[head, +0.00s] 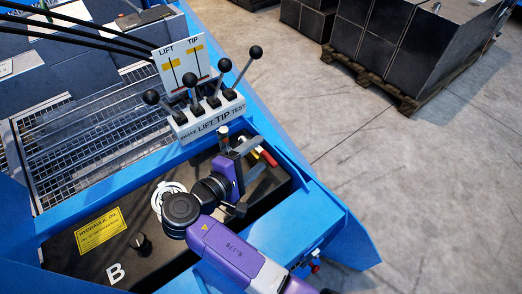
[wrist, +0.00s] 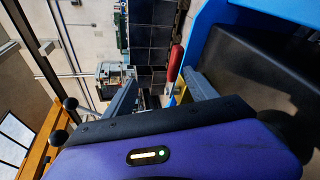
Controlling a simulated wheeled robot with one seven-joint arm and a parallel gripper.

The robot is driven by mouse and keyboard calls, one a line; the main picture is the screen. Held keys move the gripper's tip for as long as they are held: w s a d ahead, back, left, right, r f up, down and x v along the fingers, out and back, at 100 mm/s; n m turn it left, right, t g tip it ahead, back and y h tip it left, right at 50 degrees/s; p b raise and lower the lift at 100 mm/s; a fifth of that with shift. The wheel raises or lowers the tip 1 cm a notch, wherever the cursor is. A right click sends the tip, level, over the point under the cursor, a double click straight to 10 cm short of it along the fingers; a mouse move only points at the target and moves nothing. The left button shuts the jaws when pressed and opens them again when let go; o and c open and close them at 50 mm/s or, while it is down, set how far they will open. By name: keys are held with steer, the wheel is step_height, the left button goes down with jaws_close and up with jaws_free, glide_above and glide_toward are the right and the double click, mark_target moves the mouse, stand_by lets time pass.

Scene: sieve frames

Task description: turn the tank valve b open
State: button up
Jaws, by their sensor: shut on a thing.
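The black tank (head: 70,250) marked with a white letter B (head: 115,273) sits in the blue frame in the head view. A valve with a red handle (head: 269,158) shows at its upper right end. My gripper (head: 261,163) is at that valve, its fingers on either side of the handle, shut on it. In the wrist view, the red handle (wrist: 175,63) rises between the two grey fingers (wrist: 160,92), with a yellow part below it. The valve body is mostly hidden by my gripper.
A white lever block (head: 208,117) with several black-knobbed levers stands just above my gripper. Another small red fitting (head: 315,267) is at the frame's lower right. Black hoses cross the top left. The concrete floor (head: 400,170) to the right is clear up to the loaded pallet (head: 385,85).

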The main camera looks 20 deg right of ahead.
steer(key=shift+v, duration=0.8)
steer(key=shift+p, duration=0.35)
